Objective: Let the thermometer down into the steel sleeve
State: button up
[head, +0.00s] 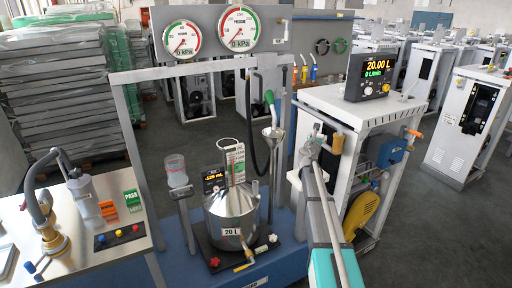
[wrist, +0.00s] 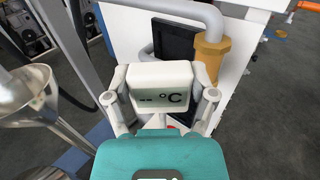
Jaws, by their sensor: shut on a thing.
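The thermometer has a white, boxy head (wrist: 160,85) with a grey display reading "-- °C". In the wrist view my gripper (wrist: 162,108) is shut on this head, one finger on each side. In the head view my gripper (head: 320,145) is raised to the right of the funnel, close to the white dispenser frame. A slim grey upright tube (head: 255,195) stands beside the steel can and may be the steel sleeve; I cannot tell for certain. The thermometer is apart from it.
The steel can (head: 230,215) marked 20 L stands on a dark plate. A steel funnel (head: 273,133) rises behind it to the right and shows at left in the wrist view (wrist: 25,90). A brass outlet (wrist: 210,55) on a grey pipe is close beyond my gripper.

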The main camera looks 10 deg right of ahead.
jog(key=shift+w+d, duration=0.1)
dwell(0.3)
jog(key=shift+w+a+f, duration=0.1)
jog(key=shift+a, duration=0.2)
jog(key=w+a+f+n+t+y+b, duration=0.1)
jog(key=a+n+y, duration=0.4)
jog(key=a, duration=0.8)
jog(key=w+a+f+n+t+y+b, duration=0.1)
jog(key=a+f+n+y+b, duration=0.3)
jog(key=a+y, duration=0.6)
jog(key=w+a+n, duration=0.1)
jog(key=a, duration=0.2)
jog(key=shift+w+a+f+y+b, duration=0.15)
jog(key=shift+w+a+y+b, duration=0.05)
jog(key=shift+w+y+b, duration=0.1)
jog(key=shift+f, duration=0.15)
notch_tip(320, 180, down, 11)
jog(key=b, duration=1.1)
dwell(0.3)
jog(key=shift+f+b, duration=0.15)
jog(key=shift+b, duration=0.15)
